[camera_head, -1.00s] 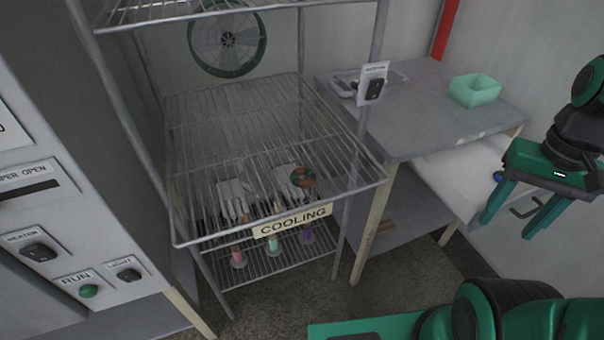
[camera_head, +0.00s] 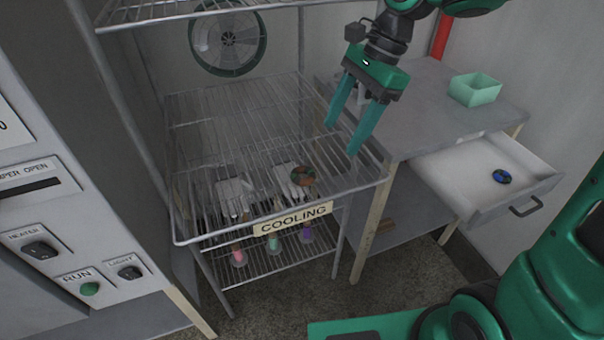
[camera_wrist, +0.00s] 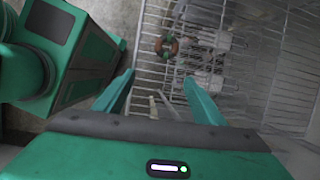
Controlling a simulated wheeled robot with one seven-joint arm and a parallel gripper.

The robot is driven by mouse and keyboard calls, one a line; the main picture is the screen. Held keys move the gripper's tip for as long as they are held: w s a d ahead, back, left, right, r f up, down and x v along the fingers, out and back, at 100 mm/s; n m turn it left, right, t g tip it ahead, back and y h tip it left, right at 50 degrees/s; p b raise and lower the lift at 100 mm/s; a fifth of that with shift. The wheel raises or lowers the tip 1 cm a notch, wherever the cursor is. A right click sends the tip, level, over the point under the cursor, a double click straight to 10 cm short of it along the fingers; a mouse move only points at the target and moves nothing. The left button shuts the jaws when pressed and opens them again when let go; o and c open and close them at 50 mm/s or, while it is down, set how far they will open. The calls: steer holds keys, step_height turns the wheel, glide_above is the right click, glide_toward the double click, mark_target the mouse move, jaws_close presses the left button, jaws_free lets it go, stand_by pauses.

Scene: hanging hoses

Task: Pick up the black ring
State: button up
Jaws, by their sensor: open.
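A small round ring-like thing, dark green with orange-brown patches, lies on the upper wire shelf near its front right in the head view (camera_head: 303,176). It also shows in the wrist view (camera_wrist: 166,46), beyond the fingertips. A dark disc or ring with blue on it (camera_head: 502,176) lies in the open drawer (camera_head: 480,205). I cannot tell which of the two is the black ring. My gripper (camera_head: 342,138) is open and empty, above the right side of the wire shelf and apart from the ring-like thing. Its two fingers also show in the wrist view (camera_wrist: 160,80).
White gloves (camera_head: 235,195) lie on the wire shelf, which bears a COOLING sign (camera_head: 292,219). Several coloured items, among them a pink one (camera_head: 238,256), stand on the shelf below. A grey table (camera_head: 425,120) at right holds a green bin (camera_head: 475,90). Rack posts stand close by.

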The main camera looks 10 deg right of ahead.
steer(key=a, duration=0.3)
glide_toward(308, 172)
steer(key=shift+s+a+f+m+g, duration=0.1)
steer(key=shift+a+f+m+g, duration=0.15)
steer(key=shift+f, duration=0.25)
steer(key=shift+a+f+m+g, duration=0.15)
steer(key=shift+a+f, duration=0.15)
steer(key=shift+f, duration=0.2)
steer(key=shift+a+x, duration=0.2)
steer(key=shift+x, duration=2.7)
steer(key=shift+r, duration=0.1)
steer(key=c, duration=1.1)
